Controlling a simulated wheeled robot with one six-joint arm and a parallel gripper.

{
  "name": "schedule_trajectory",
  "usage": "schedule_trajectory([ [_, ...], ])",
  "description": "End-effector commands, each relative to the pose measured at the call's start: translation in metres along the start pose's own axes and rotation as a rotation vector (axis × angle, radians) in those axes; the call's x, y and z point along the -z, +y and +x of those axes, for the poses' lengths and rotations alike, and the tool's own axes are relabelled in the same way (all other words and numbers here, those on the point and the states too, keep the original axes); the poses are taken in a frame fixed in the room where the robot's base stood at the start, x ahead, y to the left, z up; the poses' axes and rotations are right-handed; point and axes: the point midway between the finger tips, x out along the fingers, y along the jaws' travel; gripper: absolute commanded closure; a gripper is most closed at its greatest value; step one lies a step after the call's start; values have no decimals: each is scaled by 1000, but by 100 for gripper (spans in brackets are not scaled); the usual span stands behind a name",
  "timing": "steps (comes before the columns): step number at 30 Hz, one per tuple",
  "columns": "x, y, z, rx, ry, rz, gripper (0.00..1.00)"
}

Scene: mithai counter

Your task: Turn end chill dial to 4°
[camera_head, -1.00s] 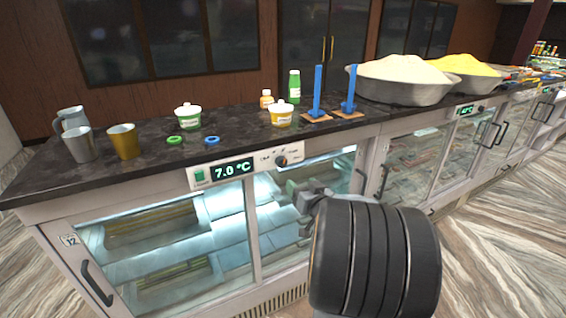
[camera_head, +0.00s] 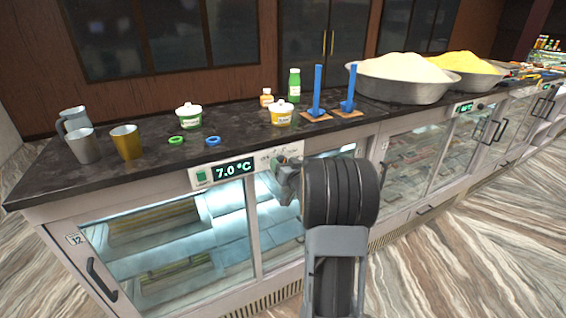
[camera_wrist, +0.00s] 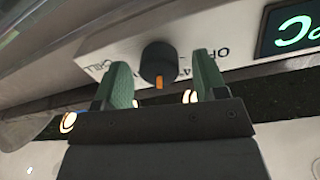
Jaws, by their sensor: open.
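The end chill dial (camera_wrist: 158,62) is a black round knob with an orange pointer mark, on a white control panel in the wrist view. Lettering, partly hidden, stands around it. My gripper (camera_wrist: 165,85) is open, with one green finger pad on each side just short of the dial; I cannot tell whether either touches it. In the head view my gripper (camera_head: 288,168) is at the panel's right end and hides the dial. The green display (camera_head: 233,170) on the panel reads 7.0 °C; part of a display (camera_wrist: 290,28) shows in the wrist view.
The dark countertop (camera_head: 120,172) above the panel holds metal cups (camera_head: 82,146), lidded tubs (camera_head: 188,115), bottles (camera_head: 294,85), blue upright holders (camera_head: 317,90) and large heaped bowls (camera_head: 405,85). Glass doors (camera_head: 170,245) lie below. The floor to the right is clear.

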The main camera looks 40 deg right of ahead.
Motion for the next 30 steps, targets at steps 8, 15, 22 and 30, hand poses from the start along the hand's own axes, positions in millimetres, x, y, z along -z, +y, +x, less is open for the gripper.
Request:
schedule_trajectory([
  [8,0,0,6,0,-1,0,35],
  [15,0,0,5,0,-1,0,44],
  [22,0,0,5,0,-1,0,66],
  [30,-1,0,5,0,-1,-2,84],
])
